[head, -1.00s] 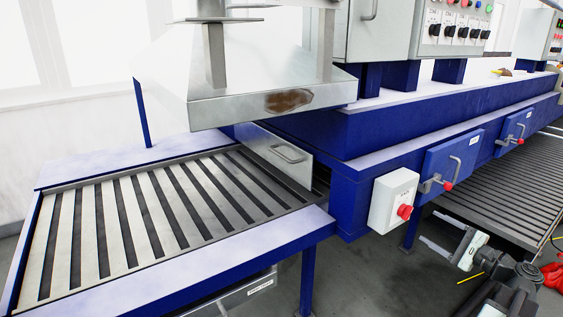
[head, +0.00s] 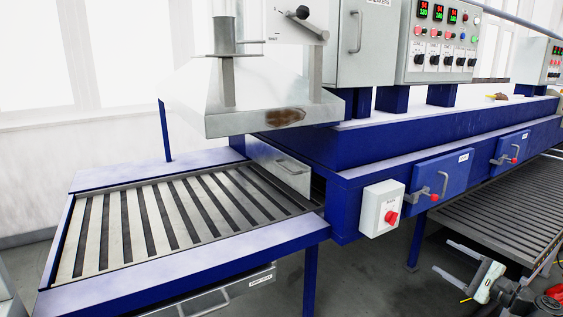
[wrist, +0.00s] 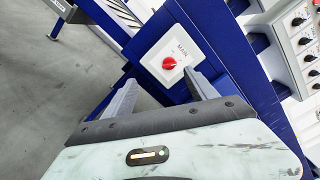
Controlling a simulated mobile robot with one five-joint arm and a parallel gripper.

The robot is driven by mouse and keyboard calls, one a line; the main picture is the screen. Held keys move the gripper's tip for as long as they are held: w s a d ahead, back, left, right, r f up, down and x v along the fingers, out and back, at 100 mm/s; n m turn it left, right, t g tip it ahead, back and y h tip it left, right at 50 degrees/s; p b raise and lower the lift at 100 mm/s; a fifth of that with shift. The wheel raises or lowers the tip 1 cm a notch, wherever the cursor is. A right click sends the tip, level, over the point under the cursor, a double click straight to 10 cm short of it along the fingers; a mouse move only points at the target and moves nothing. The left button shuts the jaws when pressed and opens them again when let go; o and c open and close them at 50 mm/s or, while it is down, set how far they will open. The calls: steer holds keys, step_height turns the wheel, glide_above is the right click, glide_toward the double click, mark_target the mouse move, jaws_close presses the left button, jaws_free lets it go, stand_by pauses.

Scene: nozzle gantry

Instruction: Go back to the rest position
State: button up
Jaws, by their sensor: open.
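My gripper (wrist: 160,100) is open and empty in the wrist view, its two grey fingers apart. Beyond the fingertips is a white switch box (wrist: 178,52) with a red knob (wrist: 169,63); the gap between them and the box is hard to judge. In the head view the switch box (head: 382,208) hangs on the front of the blue machine (head: 345,218). My gripper (head: 457,262) shows at the lower right of the head view, low in front of the machine and clear of the box.
A slatted conveyor table (head: 150,215) with a blue frame stands on the left under a metal hood (head: 270,115). Blue doors with handles (head: 443,183) line the machine front. A dark roller bed (head: 490,220) lies at the right. Grey floor (head: 360,285) is open in front.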

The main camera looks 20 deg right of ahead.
steer(key=w+a+n+g+y+p, duration=0.2)
steer(key=w+a, duration=0.4)
steer(key=a, duration=0.4)
steer(key=w+a+r+n+g+y+p, duration=0.1)
steer(key=w+a+n+g+y, duration=0.15)
steer(key=w+a, duration=0.55)
steer(key=w+a+n+g+y+p, duration=0.2)
steer(key=w+a+y, duration=0.15)
steer(key=a, duration=0.85)
steer(key=s+a+f+n+g+h+p, duration=0.1)
steer(key=a+f+n+g+h+p, duration=0.15)
steer(key=a, duration=0.65)
steer(key=s+a+f+n+g+h+p, duration=0.1)
steer(key=a+f+n+g, duration=0.25)
steer(key=a, duration=0.55)
steer(key=s+a+f+n+g+h+p, duration=0.1)
steer(key=s+a+f+n+g+p, duration=0.15)
steer(key=a, duration=0.65)
steer(key=s+d+f+n+g+h, duration=0.2)
steer(key=d+f+n+h, duration=0.3)
steer(key=d+h, duration=0.3)
steer(key=shift+s+d+f+n, duration=0.4)
steer(key=shift+s+d+n, duration=0.1)
steer(key=shift+s+d, duration=0.15)
